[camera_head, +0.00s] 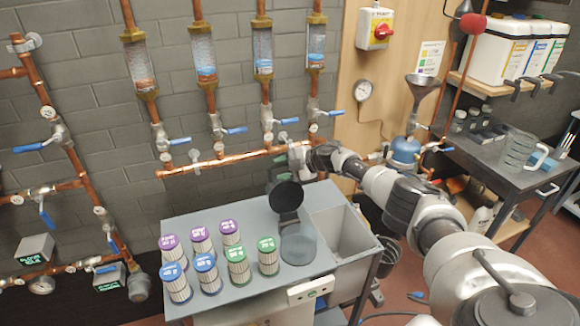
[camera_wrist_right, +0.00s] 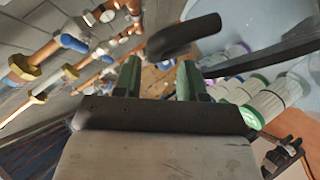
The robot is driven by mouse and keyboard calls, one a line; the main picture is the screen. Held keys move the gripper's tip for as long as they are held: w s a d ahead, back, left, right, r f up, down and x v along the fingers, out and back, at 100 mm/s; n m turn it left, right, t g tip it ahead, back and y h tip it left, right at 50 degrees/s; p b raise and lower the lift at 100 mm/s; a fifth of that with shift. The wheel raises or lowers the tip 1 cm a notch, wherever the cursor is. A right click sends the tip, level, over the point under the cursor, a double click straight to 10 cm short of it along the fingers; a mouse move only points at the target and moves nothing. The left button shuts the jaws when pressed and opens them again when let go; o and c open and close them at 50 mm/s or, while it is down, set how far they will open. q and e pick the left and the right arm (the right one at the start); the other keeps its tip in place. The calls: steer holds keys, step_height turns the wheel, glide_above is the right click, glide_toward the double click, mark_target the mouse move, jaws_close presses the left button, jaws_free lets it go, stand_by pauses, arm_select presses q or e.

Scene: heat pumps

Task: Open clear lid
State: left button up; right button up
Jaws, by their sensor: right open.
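A clear round canister (camera_head: 298,246) stands on the grey worktop, next to the basin. A black round part (camera_head: 286,196) stands upright just behind and above it; I cannot tell whether it is joined to the clear part. My right gripper (camera_head: 298,156) is behind and above the black part, near the copper pipe. In the right wrist view its two green-lined fingers (camera_wrist_right: 157,70) are apart with nothing held between them. A dark curved handle-like piece (camera_wrist_right: 184,36) is just beyond the fingertips. A pale, bluish round surface (camera_wrist_right: 235,22) is at upper right, cut off. My left gripper is out of view.
Several filter cartridges with purple, blue and green (camera_head: 238,266) tops stand on the worktop (camera_head: 183,222). An open grey basin (camera_head: 346,240) is at its right. Copper pipes (camera_head: 215,166) with blue-handled valves run along the wall close behind my gripper.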

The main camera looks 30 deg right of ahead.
steer(key=shift+s+d+r, duration=0.2)
steer(key=shift+s+d, duration=0.1)
steer(key=shift+d, duration=0.05)
steer(key=v, duration=0.9)
steer(key=shift+s+b, duration=0.25)
steer(key=shift+b, duration=0.2)
